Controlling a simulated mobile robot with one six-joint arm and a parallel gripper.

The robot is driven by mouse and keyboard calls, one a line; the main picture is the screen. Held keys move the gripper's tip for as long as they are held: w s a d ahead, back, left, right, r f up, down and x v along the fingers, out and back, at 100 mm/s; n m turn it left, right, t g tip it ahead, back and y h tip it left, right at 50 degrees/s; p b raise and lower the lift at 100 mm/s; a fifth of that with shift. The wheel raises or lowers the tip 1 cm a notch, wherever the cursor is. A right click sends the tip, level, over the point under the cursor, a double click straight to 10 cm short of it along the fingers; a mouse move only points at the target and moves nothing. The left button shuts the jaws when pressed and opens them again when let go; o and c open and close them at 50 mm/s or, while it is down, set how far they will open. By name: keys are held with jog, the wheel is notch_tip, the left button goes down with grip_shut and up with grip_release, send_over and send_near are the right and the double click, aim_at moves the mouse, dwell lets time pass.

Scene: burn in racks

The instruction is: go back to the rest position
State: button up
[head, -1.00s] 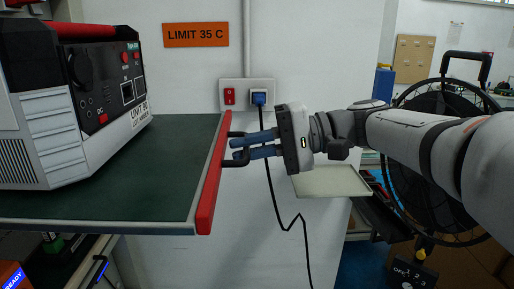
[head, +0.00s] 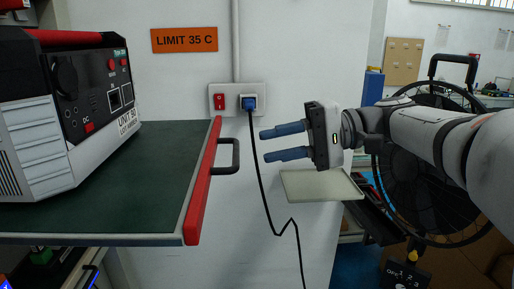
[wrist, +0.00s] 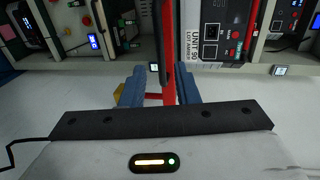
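My gripper (head: 285,144) is open and empty in the head view, its two blue fingers apart and pointing left. It is to the right of the dark handle (head: 236,157) on the red front edge (head: 203,180) of the green shelf, with a clear gap between fingertips and handle. In the wrist view the blue fingers (wrist: 160,92) stand apart, with the red edge (wrist: 169,60) and dark handle showing between and beyond them. The shelf carries a grey and black unit (head: 65,120) with red trim.
A wall socket with a blue plug (head: 249,103) and hanging black cable (head: 268,190) is behind my gripper. A pale tray (head: 320,185) lies below it. A black cable reel (head: 430,160) stands at the right behind my arm. An orange sign (head: 185,39) is on the wall.

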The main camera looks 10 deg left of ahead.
jog(key=shift+w+d, duration=0.15)
jog(key=shift+d, duration=0.3)
jog(key=s+d+f+m+t+h+p, duration=0.1)
jog(key=s+d+f+t+h+p, duration=0.2)
jog(key=d+f+h, duration=0.4)
jog(key=s+d+f+m+t+h+p, duration=0.2)
jog(key=s+d+f+t+h+p, duration=0.2)
jog(key=d+f, duration=0.9)
jog(key=s+d+h+p, duration=0.1)
jog(key=s+h, duration=0.2)
jog(key=h, duration=0.1)
jog(key=shift+s+f, duration=0.3)
jog(key=shift+s, duration=0.05)
